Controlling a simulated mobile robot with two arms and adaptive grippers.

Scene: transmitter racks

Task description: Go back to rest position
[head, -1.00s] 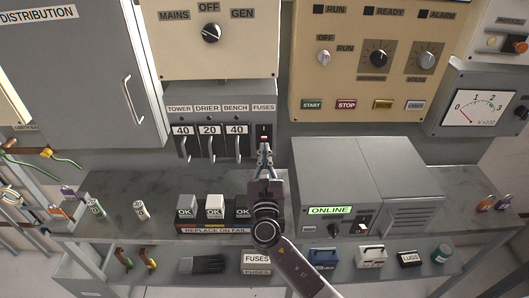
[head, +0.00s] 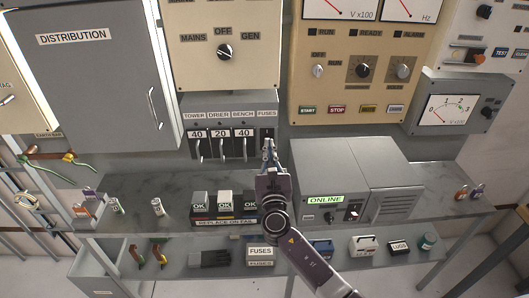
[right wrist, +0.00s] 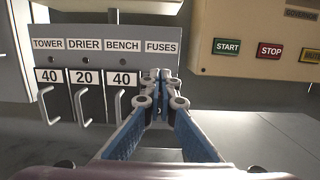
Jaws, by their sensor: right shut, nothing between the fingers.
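My right gripper (head: 268,148) is in the middle of the head view, its arm coming up from the bottom. Its fingers are together with nothing between them. The right wrist view shows the blue-sided fingers (right wrist: 161,88) closed in front of the fuse panel (right wrist: 104,32), just below the FUSES label (right wrist: 161,47), hiding what lies behind them. I cannot tell whether the fingertips touch the panel. My left gripper is not in view.
A grey shelf (head: 150,188) runs below the panel. A lower shelf holds a FUSES box (head: 261,253) and several small items.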

